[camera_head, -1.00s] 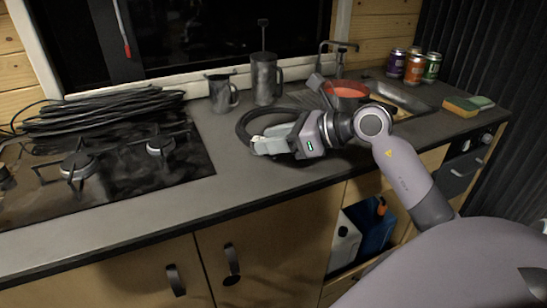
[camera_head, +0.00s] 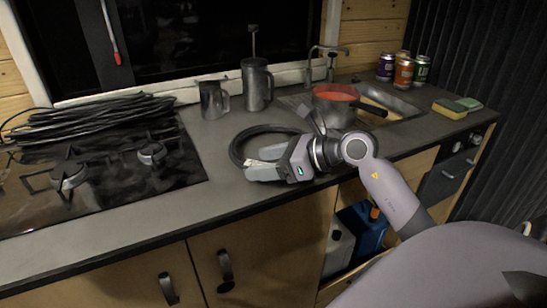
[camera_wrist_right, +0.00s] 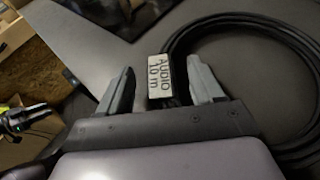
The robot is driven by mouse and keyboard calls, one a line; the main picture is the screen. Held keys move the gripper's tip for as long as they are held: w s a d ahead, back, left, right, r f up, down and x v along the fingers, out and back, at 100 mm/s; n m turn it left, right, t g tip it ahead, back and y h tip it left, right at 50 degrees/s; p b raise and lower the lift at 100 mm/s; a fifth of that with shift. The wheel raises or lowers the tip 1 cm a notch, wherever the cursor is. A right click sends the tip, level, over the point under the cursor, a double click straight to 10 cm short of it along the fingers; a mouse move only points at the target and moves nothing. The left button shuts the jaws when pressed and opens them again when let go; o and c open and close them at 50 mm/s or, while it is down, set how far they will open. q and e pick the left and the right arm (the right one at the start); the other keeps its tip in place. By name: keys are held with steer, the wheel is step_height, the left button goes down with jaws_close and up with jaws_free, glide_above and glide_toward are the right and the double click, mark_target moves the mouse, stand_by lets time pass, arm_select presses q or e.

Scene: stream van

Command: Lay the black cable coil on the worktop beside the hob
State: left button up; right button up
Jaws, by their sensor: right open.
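A black cable coil (camera_head: 235,146) lies as a ring on the grey worktop (camera_head: 228,208), to the right of the hob (camera_head: 100,207). Its loops also show in the right wrist view (camera_wrist_right: 285,33), with a white tag (camera_wrist_right: 160,75) reading "AUDIO 10 m". My right gripper (camera_head: 255,162) is open at the near side of the coil. In the right wrist view its two fingers (camera_wrist_right: 160,66) stand apart on either side of the tagged part, with a gap on the left. The gripper and wrist hide the coil's near right part.
A larger heap of black cable (camera_head: 85,118) lies across the back of the hob. A mug (camera_head: 213,100) and a press pot (camera_head: 257,85) stand behind the coil. Bare worktop lies in front of the coil.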

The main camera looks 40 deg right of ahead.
steer(key=b+v, duration=0.1)
steer(key=v, duration=1.1)
steer(key=shift+s, duration=0.1)
stand_by(0.4)
